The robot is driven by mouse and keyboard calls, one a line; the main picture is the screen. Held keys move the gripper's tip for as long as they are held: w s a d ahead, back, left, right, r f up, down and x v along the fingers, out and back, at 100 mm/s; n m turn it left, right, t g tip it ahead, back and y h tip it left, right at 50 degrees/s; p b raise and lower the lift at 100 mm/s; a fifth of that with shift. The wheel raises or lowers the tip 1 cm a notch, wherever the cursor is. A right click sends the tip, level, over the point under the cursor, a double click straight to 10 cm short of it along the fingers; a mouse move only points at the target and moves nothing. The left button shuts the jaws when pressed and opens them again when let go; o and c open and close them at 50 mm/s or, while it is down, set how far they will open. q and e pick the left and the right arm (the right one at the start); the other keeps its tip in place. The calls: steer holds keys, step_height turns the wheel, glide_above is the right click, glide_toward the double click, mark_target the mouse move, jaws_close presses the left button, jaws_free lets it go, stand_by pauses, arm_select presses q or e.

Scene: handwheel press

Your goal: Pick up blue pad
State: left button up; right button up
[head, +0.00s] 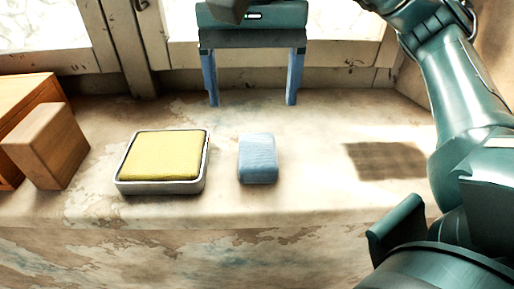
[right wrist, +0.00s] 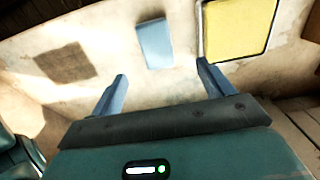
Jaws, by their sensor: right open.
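The blue pad (head: 258,158) is a small light-blue block lying on the worn, pale surface near its front edge. It also shows in the right wrist view (right wrist: 155,43), beyond the fingers. My right gripper (head: 252,104) is open and empty, its two blue-grey fingers spread wide. In the head view it is above the pad in the picture and apart from it. In the right wrist view my fingers (right wrist: 162,68) stand left and right below the pad, with nothing between them. My left gripper is not in view.
A yellow pad in a pale-rimmed tray (head: 118,187) lies just left of the blue pad. A wooden block (head: 45,146) and a larger wooden box (head: 25,98) stand at the far left. A dark square patch (head: 387,160) marks the otherwise clear surface at the right. Window frames run behind.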

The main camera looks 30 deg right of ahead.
glide_above(258, 148)
steer(key=f, duration=0.5)
steer(key=shift+w+a+f+b, duration=0.1)
steer(key=shift+a+f+b, duration=0.2)
steer(key=shift+f+b, duration=0.1)
steer(key=shift+d+f, duration=0.15)
steer(key=shift+f, duration=1.15)
steer(key=shift+d+f, duration=0.1)
steer(key=shift+f, duration=1.2)
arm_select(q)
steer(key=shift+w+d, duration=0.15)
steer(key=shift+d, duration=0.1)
arm_select(e)
steer(key=shift+c, duration=0.6)
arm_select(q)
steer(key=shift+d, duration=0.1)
arm_select(e)
steer(key=c, duration=1)
steer(key=shift+o, duration=0.2)
steer(key=shift+r, duration=0.1)
steer(key=shift+r, duration=0.25)
step_height(258, 148, up, 9)
steer(key=shift+f+p, duration=0.15)
steer(key=shift+p, duration=0.5)
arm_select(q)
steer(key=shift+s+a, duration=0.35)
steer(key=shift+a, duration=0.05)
arm_select(e)
steer(key=shift+r, duration=0.35)
